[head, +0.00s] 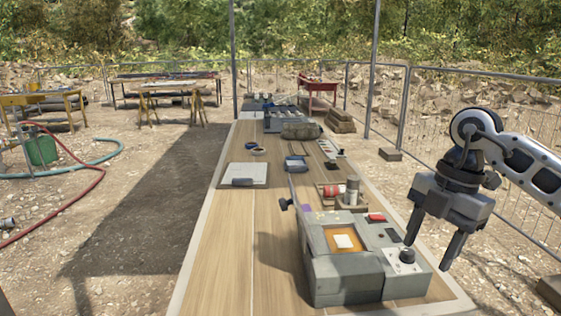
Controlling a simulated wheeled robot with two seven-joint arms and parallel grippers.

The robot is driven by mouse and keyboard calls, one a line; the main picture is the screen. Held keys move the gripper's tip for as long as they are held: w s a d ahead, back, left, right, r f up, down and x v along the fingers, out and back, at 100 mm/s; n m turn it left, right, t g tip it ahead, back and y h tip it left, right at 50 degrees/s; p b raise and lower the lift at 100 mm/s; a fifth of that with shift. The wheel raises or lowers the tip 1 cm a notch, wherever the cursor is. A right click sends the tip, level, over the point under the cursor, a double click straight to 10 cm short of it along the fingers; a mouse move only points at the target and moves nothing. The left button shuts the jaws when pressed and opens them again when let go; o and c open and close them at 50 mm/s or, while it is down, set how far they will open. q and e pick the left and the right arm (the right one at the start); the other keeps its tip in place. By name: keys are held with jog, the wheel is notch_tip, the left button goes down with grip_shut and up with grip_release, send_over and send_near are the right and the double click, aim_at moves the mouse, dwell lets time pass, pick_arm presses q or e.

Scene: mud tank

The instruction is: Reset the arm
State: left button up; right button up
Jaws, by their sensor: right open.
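My right gripper (430,252) hangs in the right of the head view, with its two dark fingers pointing down and apart. It is open and nothing shows between the fingers. It is in front of the right edge of the wooden table, beside a grey control box (345,262). The box has an orange-framed panel, a red button (376,217) and a black knob (407,255). The left finger overlaps the box's right part in the picture; I cannot tell whether they touch. My left gripper is not in view.
The long wooden table (225,255) carries a white board (244,175), a red-and-white cylinder (352,189), a tape roll (258,151) and a rolled bundle (300,131). The table's left front is clear. A wire fence (470,205) runs along the right. Hoses (75,190) lie on the ground at left.

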jog(key=s+a+f+n+y, duration=0.15)
jog(key=s+a+y, duration=0.25)
jog(key=a+y, duration=0.65)
jog(key=s+a+f+n+y, duration=0.15)
jog(key=s+a+y, duration=0.4)
jog(key=a, duration=0.85)
jog(key=w+d+f+m+t+h, duration=0.2)
jog(key=d+f+m+t+h, duration=0.3)
jog(key=m+t, duration=0.45)
jog(key=w+d+f+m+t+h, duration=0.1)
jog(key=d+f+m+t+h, duration=0.3)
jog(key=f+m+t, duration=0.55)
jog(key=s+d+f+m+g+h, duration=0.2)
jog(key=s+f+g+h, duration=0.1)
jog(key=s+f, duration=0.3)
jog(key=s+d+f+m+g+h, duration=0.3)
jog(key=s+f+g, duration=0.2)
jog(key=s+f, duration=0.1)
jog(key=shift+s+d+f, duration=0.35)
jog(key=shift+f, duration=0.55)
